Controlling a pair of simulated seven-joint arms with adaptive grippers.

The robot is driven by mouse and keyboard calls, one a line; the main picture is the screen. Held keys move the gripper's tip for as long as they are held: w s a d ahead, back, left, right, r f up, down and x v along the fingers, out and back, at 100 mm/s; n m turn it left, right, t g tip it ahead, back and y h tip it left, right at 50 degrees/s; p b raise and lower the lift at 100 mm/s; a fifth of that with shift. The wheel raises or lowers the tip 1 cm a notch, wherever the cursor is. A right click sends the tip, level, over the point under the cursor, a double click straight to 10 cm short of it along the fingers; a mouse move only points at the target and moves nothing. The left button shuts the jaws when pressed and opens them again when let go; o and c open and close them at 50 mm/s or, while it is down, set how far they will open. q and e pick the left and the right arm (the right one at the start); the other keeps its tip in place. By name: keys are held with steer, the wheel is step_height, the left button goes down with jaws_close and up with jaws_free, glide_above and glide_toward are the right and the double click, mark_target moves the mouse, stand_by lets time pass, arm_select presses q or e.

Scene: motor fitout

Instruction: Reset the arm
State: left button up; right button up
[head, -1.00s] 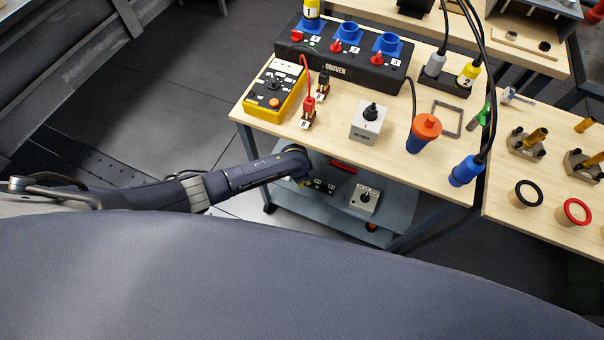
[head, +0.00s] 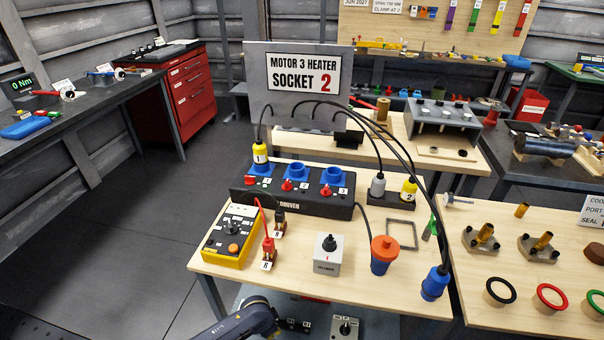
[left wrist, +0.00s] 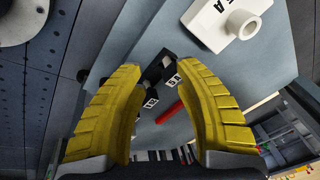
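My left arm comes in at the bottom of the head view, with its end (head: 262,312) low in front of the bench, beside the lower shelf. In the left wrist view my left gripper (left wrist: 158,68) shows two yellow fingers spread apart, with nothing held between them. Beyond the fingers, black blocks with white labels (left wrist: 160,78) and a red bar (left wrist: 168,113) lie on the grey lower shelf (left wrist: 150,35). My right arm and gripper are not in view.
The wooden bench above holds a yellow meter (head: 231,236), a black socket unit (head: 300,200), a grey knob box (head: 328,256) and an orange-topped blue plug (head: 383,255). Black cables hang over its right side. A sign panel (head: 300,85) stands behind. Open floor (head: 130,220) lies left.

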arm_select(q)
steer(key=s+a+f+n, duration=0.3)
steer(key=s+a+f, duration=0.1)
steer(key=s+f, duration=0.7)
steer(key=s+a+f+n, duration=0.1)
steer(key=s+f, duration=0.3)
steer(key=s, duration=0.7)
steer(key=s+a+f+n+g, duration=0.1)
steer(key=s+a+f, duration=0.3)
steer(key=s, duration=0.8)
steer(key=s+a+f+n+g, duration=0.1)
steer(key=s+f, duration=0.3)
steer(key=s, duration=0.7)
steer(key=shift+s+a+n+y, duration=0.4)
steer(key=shift+a+n, duration=0.2)
steer(key=shift+a, duration=0.2)
